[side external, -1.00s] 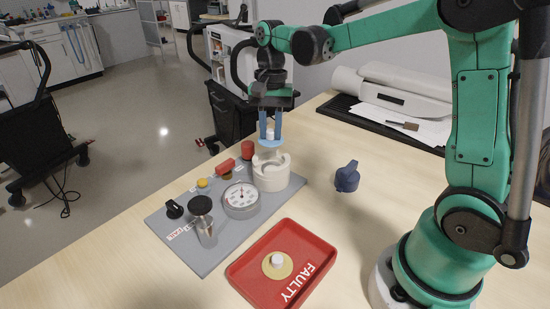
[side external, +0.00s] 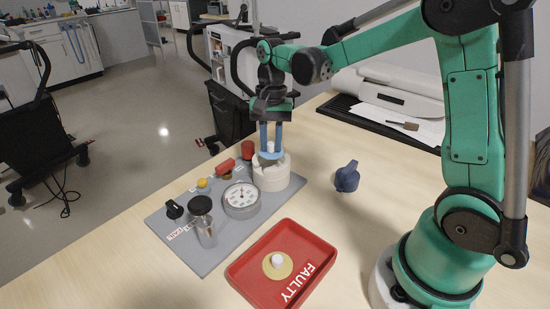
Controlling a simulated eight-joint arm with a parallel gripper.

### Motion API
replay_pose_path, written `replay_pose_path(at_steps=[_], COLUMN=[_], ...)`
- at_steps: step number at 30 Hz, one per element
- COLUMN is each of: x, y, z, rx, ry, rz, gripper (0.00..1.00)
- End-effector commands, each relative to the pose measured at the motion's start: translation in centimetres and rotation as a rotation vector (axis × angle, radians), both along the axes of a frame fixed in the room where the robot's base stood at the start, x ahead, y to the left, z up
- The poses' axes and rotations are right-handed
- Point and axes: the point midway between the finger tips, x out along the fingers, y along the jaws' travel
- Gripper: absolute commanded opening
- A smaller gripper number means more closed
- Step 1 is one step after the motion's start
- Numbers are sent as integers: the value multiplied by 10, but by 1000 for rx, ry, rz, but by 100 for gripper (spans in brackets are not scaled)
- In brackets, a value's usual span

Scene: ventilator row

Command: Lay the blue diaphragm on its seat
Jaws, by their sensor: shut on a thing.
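My gripper (side external: 270,146) points straight down over the cream cylindrical housing (side external: 271,178) at the back corner of the grey panel. Its blue fingers are shut on the white knob of the blue diaphragm (side external: 266,156). The diaphragm is a light-blue disc, roughly level, at the open top of the housing. The seat inside the housing is mostly hidden under the disc, and I cannot tell whether the disc touches it.
A grey panel (side external: 190,242) carries a gauge (side external: 241,198), a black-topped metal cylinder (side external: 205,222) and red and yellow knobs. A red FAULTY tray (side external: 298,231) holds a tan disc (side external: 277,265). A dark blue knobbed part (side external: 347,177) stands on the clear table to the right.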

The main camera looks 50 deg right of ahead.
Motion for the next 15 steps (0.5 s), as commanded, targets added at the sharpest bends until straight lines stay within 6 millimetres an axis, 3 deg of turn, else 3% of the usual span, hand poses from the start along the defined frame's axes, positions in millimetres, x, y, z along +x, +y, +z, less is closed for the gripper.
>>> replay_pose_path(at_steps=[15], x=[0], y=[0], z=[-6], rx=[0], ry=[0], rz=[-1], gripper=[0])
